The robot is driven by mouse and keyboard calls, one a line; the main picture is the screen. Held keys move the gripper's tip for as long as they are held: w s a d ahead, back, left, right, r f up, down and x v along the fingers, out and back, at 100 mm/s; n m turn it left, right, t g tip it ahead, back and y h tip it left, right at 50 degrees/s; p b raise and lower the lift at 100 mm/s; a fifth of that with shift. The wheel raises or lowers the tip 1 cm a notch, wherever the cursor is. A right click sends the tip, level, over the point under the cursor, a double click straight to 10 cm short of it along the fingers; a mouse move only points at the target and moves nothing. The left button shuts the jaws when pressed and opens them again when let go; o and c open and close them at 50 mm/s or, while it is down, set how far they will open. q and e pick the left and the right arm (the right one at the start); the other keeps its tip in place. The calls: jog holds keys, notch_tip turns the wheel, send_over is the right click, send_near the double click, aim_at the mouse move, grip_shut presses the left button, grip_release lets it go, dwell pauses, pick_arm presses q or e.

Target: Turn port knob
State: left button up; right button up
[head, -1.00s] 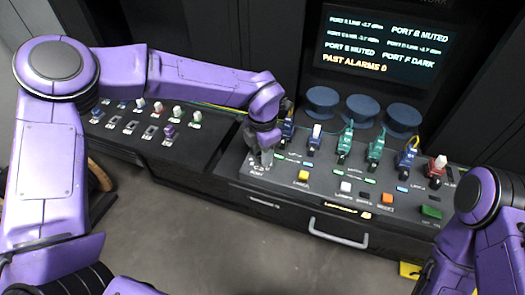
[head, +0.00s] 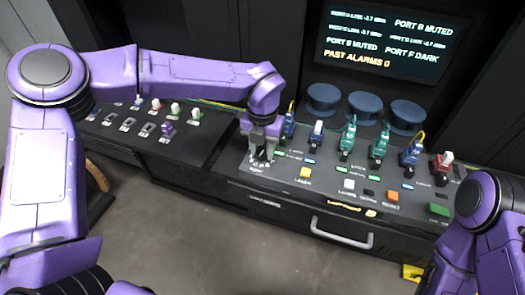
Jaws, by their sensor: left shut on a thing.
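My left gripper (head: 262,155) points down at the left end of the console's (head: 285,188) sloped panel. It is shut on the port knob there. The knob is mostly hidden by the fingers, so its turn angle cannot be read. My right arm (head: 475,215) shows at the lower right, but its gripper is out of frame.
Blue and green connectors (head: 348,138) stand in a row right of my left gripper. A yellow button (head: 305,173), a white button (head: 349,184) and an orange button (head: 391,196) lie in front. Behind are dark blue round spools (head: 365,106) and a display screen (head: 384,45).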

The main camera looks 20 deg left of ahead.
aim_at(263, 152)
pick_arm(q)
jog(key=n+b, duration=0.3)
jog(key=n, duration=0.2)
jog(key=shift+w+f+n+b, duration=0.1)
jog(key=shift+f+n+b, duration=0.05)
jog(key=shift+n+b, duration=0.15)
jog(key=n+b, duration=0.2)
jog(key=n, duration=0.1)
jog(key=shift+n+b, duration=0.3)
jog(key=shift+b, duration=0.05)
jog(key=shift+r+n+b, duration=0.2)
jog(key=shift+n+b, duration=0.2)
jog(key=shift+n, duration=0.1)
jog(key=o, duration=1)
jog(key=shift+o, duration=0.2)
notch_tip(263, 152, up, 11)
jog(key=shift+f+b, duration=0.2)
jog(key=shift+b, duration=0.1)
